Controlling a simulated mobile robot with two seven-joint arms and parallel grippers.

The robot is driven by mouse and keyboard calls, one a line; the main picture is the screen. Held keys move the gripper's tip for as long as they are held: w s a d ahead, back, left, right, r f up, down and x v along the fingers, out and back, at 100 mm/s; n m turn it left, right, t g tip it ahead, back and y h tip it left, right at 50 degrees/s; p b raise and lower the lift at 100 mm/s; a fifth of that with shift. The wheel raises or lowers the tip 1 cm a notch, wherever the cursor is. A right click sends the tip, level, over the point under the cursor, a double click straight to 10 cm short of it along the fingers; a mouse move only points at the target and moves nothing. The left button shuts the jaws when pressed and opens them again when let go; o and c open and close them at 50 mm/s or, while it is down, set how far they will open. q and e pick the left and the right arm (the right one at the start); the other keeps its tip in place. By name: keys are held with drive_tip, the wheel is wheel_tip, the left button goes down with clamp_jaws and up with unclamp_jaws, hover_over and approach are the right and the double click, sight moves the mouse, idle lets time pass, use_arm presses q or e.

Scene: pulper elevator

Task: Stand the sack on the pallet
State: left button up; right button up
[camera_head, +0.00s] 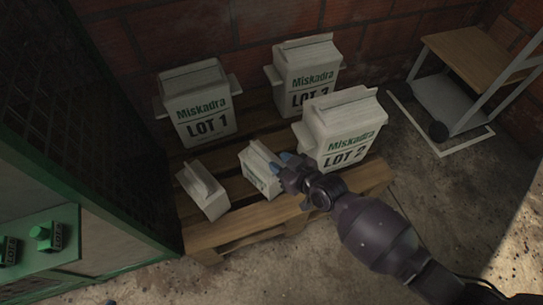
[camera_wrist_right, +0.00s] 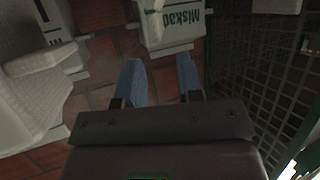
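On the wooden pallet (camera_head: 275,215) are several white sacks. Three large ones stand upright: LOT 1 (camera_head: 201,110) at left, LOT 3 (camera_head: 305,75) at the back and LOT 2 (camera_head: 341,132) at right. Two smaller sacks are in front: a plain-looking one (camera_head: 204,193), and a printed one (camera_head: 260,172) beside LOT 2. My right gripper (camera_head: 288,160) is at the printed small sack's right side; contact cannot be told. In the right wrist view its blue fingers (camera_wrist_right: 160,82) are apart with nothing between them. A bluish tip at the head view's bottom edge may be my left gripper (camera_head: 111,302).
A green-framed mesh cage (camera_head: 75,120) with green buttons (camera_head: 40,233) stands at left. A brick wall (camera_head: 250,20) is behind the pallet. A wheeled trolley (camera_head: 470,95) stands at right by a white floor outline. The concrete floor (camera_head: 440,200) at right is clear.

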use_arm(q)
drive_tip(key=shift+d+r+g+p, duration=0.1)
drive_tip(key=shift+r+g+p, duration=0.15)
drive_tip(key=shift+p, duration=0.45)
use_arm(e)
drive_tip(key=v, duration=0.5)
drive_tip(key=shift+s+d+r, duration=0.1)
drive_tip(key=shift+s+d, duration=0.15)
drive_tip(key=shift+s, duration=0.05)
